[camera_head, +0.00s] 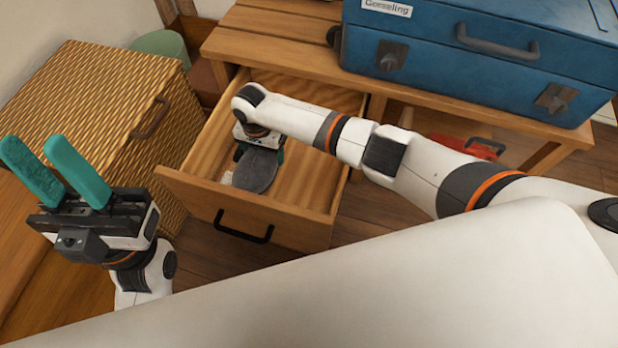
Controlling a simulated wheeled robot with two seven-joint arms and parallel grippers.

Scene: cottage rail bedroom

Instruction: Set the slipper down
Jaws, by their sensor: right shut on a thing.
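A dark grey slipper (257,171) is inside the open wooden drawer (305,226), near its left side. My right gripper (262,156) reaches down into the drawer and is shut on the slipper. The wrist hides part of the slipper and most of the fingers. I cannot tell whether the slipper touches the drawer floor. My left gripper (58,172) is open and empty at the far left, its two green fingers pointing up and apart.
A blue case (470,75) stands on the wooden table (270,47) above the drawer. A woven wicker chest (95,100) stands left of the drawer. A green bin (160,44) is behind it. A red object (468,146) lies under the table. The drawer's right part is bare.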

